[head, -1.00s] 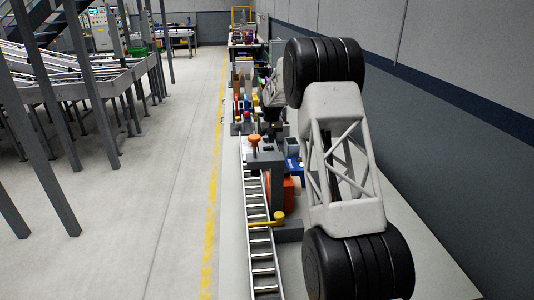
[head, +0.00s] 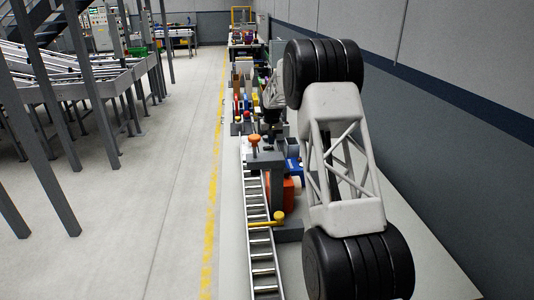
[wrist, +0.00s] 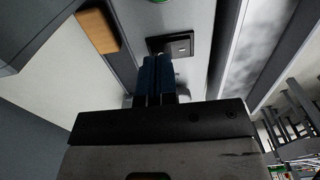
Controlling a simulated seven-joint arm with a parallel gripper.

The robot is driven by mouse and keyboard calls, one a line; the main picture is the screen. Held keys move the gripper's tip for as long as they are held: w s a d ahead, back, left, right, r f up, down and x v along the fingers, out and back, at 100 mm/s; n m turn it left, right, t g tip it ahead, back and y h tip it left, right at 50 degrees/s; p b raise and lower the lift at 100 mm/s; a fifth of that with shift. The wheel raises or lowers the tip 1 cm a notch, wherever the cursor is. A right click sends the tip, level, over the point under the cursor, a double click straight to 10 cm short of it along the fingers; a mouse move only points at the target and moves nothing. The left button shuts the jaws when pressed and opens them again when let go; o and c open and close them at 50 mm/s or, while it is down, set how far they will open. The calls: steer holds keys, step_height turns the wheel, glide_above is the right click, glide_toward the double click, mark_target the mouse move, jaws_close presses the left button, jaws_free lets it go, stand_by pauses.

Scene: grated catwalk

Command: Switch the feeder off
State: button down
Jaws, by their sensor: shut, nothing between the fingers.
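In the wrist view my gripper (wrist: 157,80) shows two blue fingers pressed together, with nothing between them. Just beyond the fingertips is a dark square plate with a rocker-like face (wrist: 174,45), set in a grey panel (wrist: 198,20). It looks like a switch; the fingers overlap its lower left edge in the picture, and I cannot tell whether they touch it. Its on or off position is not readable. In the head view my arm covers much of the work area, and the fingertips cannot be made out.
An orange-brown block (wrist: 98,30) is left of the fingers in the wrist view. In the head view, an orange-topped post (head: 254,139), a yellow knob (head: 278,216) and a ladder-like roller track (head: 260,240) stand left of my arm.

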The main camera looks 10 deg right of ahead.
steer(key=shift+f, duration=0.85)
stand_by(0.7)
steer(key=shift+r, duration=3.55)
